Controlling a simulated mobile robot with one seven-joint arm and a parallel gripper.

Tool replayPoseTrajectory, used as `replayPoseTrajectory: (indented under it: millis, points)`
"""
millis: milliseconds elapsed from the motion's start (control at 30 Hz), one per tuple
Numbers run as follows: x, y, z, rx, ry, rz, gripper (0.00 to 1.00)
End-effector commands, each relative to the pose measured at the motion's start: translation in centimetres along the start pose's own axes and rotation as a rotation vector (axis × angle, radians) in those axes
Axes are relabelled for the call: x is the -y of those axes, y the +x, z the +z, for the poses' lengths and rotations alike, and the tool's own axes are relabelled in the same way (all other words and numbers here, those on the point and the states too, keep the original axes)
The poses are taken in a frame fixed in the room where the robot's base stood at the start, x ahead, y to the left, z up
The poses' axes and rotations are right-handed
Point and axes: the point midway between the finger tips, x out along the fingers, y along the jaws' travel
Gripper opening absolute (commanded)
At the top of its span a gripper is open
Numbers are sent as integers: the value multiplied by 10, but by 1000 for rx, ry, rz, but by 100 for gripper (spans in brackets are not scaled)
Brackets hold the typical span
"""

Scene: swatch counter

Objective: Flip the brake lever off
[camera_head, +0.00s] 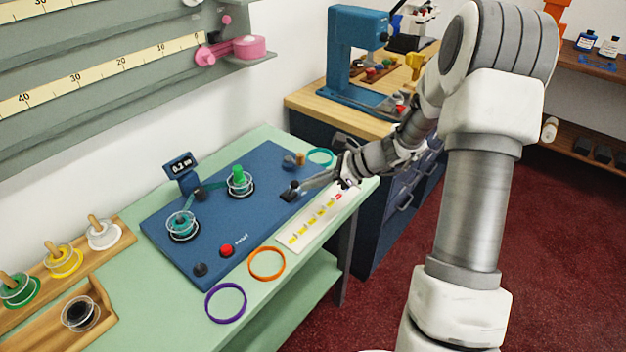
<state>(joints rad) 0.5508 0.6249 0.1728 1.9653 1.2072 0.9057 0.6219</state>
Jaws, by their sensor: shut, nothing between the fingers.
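The brake lever (289,196) looks to be the small dark piece on a black base near the right side of the blue board (209,217). My gripper (300,187) reaches in from the right, shut and empty, with its fingertips right at the lever. The fingertips partly cover the lever, so I cannot tell whether they touch it or which way it is tipped.
The board also carries a teal spool (182,226), a green-topped spool (239,181), a red button (226,250), a black knob (201,269) and a small display (180,166). Orange (267,278), purple (225,318) and teal rings (320,149) lie around it. A white strip (297,246) lies in front.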

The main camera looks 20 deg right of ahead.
Motion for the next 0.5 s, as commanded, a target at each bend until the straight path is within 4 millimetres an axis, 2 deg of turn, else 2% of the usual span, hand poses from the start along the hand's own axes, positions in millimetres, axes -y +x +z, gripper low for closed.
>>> replayPoseTrajectory:
  millis: [500]
  points:
    - [2,0,7,-53,19,20,0]
